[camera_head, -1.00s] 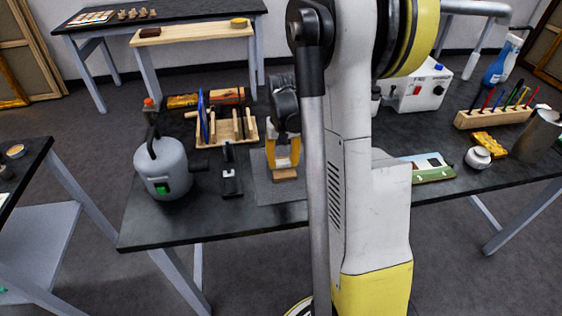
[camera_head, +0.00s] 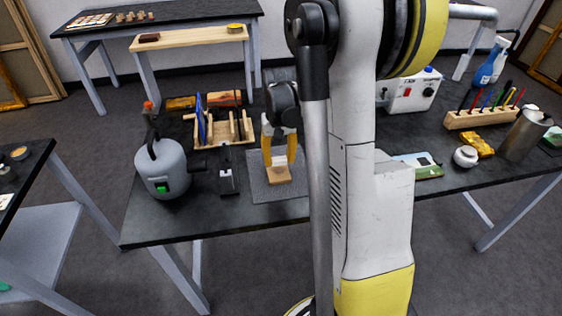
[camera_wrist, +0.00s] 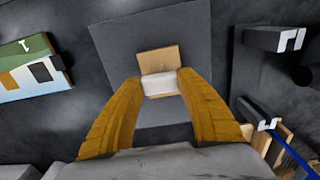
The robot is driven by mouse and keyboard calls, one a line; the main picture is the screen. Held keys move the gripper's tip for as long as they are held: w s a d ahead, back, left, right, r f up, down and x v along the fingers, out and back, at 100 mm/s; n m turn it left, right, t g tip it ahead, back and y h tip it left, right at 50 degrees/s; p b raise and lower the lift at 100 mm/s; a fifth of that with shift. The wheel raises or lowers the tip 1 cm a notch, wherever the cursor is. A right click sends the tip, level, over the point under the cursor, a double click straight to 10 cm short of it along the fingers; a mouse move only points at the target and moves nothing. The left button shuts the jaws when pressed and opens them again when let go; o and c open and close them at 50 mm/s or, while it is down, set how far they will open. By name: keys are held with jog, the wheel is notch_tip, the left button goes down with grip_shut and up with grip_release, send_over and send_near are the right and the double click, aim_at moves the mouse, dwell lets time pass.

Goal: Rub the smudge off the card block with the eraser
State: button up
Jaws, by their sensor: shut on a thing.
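The card block (camera_wrist: 158,58) is a small tan block lying on a grey mat (camera_wrist: 110,45). In the head view the block (camera_head: 279,175) shows just below my fingertips. My gripper (camera_wrist: 160,86) has two yellow fingers shut on a white eraser (camera_wrist: 160,86). In the wrist view the eraser overlaps the block and covers part of it. I cannot tell whether it touches the block. I cannot clearly make out the smudge.
A wooden rack (camera_head: 225,132) with a blue item stands behind left. A black stand (camera_head: 228,180) and grey canister (camera_head: 165,170) are to the left. A green-edged board (camera_head: 420,165) lies to the right. The mat around the block is clear.

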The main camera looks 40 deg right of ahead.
aim_at(279, 159)
jog(key=shift+r+p, duration=1.15)
jog(key=shift+r, duration=0.8)
